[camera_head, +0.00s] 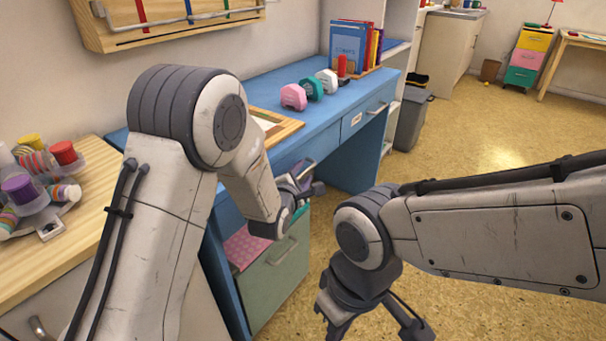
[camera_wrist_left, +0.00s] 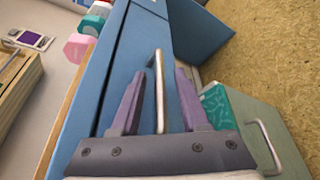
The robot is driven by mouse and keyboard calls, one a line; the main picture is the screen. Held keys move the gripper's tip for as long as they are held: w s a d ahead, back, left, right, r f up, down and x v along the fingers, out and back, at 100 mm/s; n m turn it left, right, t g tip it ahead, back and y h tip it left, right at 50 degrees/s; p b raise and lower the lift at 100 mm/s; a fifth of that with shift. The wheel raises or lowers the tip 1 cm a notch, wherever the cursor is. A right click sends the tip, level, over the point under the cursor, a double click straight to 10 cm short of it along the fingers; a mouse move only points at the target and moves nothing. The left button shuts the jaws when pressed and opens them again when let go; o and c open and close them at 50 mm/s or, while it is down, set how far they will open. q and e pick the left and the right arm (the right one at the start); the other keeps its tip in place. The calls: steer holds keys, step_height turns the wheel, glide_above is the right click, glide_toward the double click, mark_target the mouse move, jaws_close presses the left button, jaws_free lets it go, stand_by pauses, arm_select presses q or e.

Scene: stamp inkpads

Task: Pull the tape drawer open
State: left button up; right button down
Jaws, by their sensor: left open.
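A blue desk drawer front (camera_wrist_left: 128,62) fills the middle of the left wrist view and looks closed. Its metal bar handle (camera_wrist_left: 159,75) stands between the two purple fingers of my left gripper (camera_wrist_left: 158,95), with a gap on both sides. The left gripper is open and also shows at the desk front in the head view (camera_head: 303,180). I see no tape, and no label is readable on this drawer. My right gripper (camera_head: 372,318) hangs over the floor, away from the desk, its tips cut off by the lower edge.
Below, a green drawer (camera_head: 280,275) stands out, holding a pink patterned item (camera_head: 245,247); its handle (camera_wrist_left: 267,145) is near my left gripper. Another desk drawer has a handle (camera_head: 377,108). On the desk (camera_head: 345,98) are colored dispensers and books (camera_head: 355,48). The floor at right is clear.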

arm_select(q)
jaws_close()
stand_by(1.3)
